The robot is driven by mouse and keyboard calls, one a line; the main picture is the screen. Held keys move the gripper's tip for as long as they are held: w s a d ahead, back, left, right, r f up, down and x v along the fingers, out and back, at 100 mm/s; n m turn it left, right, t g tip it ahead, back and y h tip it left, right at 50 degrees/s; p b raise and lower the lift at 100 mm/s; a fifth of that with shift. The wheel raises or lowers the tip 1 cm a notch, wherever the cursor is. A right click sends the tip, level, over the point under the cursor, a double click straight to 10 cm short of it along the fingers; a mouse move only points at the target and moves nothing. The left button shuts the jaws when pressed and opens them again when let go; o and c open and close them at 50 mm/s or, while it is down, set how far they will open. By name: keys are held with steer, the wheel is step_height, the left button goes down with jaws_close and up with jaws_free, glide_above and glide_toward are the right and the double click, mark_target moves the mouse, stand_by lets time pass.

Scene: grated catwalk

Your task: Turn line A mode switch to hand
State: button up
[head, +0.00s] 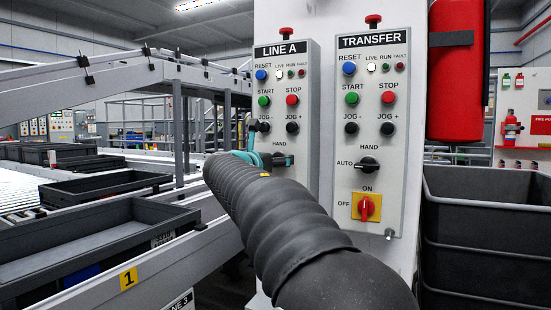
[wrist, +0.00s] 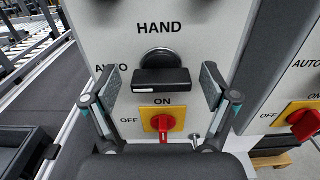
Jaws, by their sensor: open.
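The line A panel (head: 311,110) is a light grey box, and its HAND/AUTO mode switch (head: 283,160) is partly hidden behind my arm. In the wrist view the mode switch (wrist: 161,78) is a black knob with a bar handle lying level, in line with AUTO at the left. HAND is printed above it. My gripper (wrist: 162,84) is open, with one finger on each side of the handle and a visible gap to both. In the head view my gripper (head: 255,152) shows only in part, beyond my dark sleeved arm.
Below the switch is a red ON/OFF switch on a yellow plate (wrist: 177,119). The similar TRANSFER panel (head: 371,210) stands to the right. Jog buttons (head: 292,128) sit above. A conveyor with trays (head: 95,240) is at left, dark bins (head: 490,220) at right.

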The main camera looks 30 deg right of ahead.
steer(key=shift+w+d, duration=0.25)
steer(key=shift+d, duration=0.1)
steer(key=c, duration=1.2)
steer(key=shift+o, duration=0.2)
